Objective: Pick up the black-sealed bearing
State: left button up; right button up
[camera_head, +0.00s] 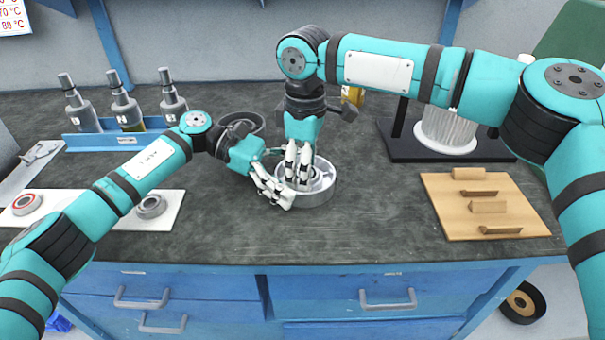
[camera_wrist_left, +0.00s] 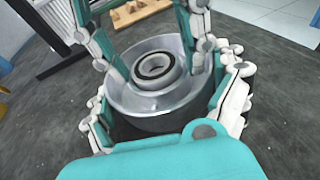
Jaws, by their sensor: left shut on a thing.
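A round silver metal housing (camera_head: 319,195) sits on the dark bench; it also shows in the left wrist view (camera_wrist_left: 125,98). A ring with a black face (camera_wrist_left: 154,67), looking like the black-sealed bearing, is at the housing's middle. My left gripper (camera_head: 278,189) is shut on the housing, its fingers on either side of the outer wall (camera_wrist_left: 168,115). My right gripper (camera_head: 298,168) points down over the housing. In the left wrist view its fingers are apart, on either side of the ring, with a gap to it. The fingers hide the ring in the head view.
On white mats at left lie a red-ringed bearing (camera_head: 27,203) and a grey bearing (camera_head: 151,206). A blue rack (camera_head: 95,140) holds several bottles. A dark round part (camera_head: 243,121) stands behind my left gripper. A wooden board (camera_head: 450,207) and black stand (camera_head: 400,150) are at right.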

pick_arm(q)
jog(key=shift+s+d+r, duration=0.1)
jog(key=shift+s, duration=0.05)
pick_arm(e)
jog(key=shift+s+f, duration=0.1)
jog(key=shift+f, duration=0.2)
jog(key=c, duration=0.8)
jog(key=shift+c, duration=0.2)
notch_tip(320, 180, up, 10)
jog(key=shift+r, duration=0.2)
pick_arm(q)
jog(key=o, duration=0.4)
jog(key=shift+o, duration=0.2)
jog(key=shift+w, duration=0.2)
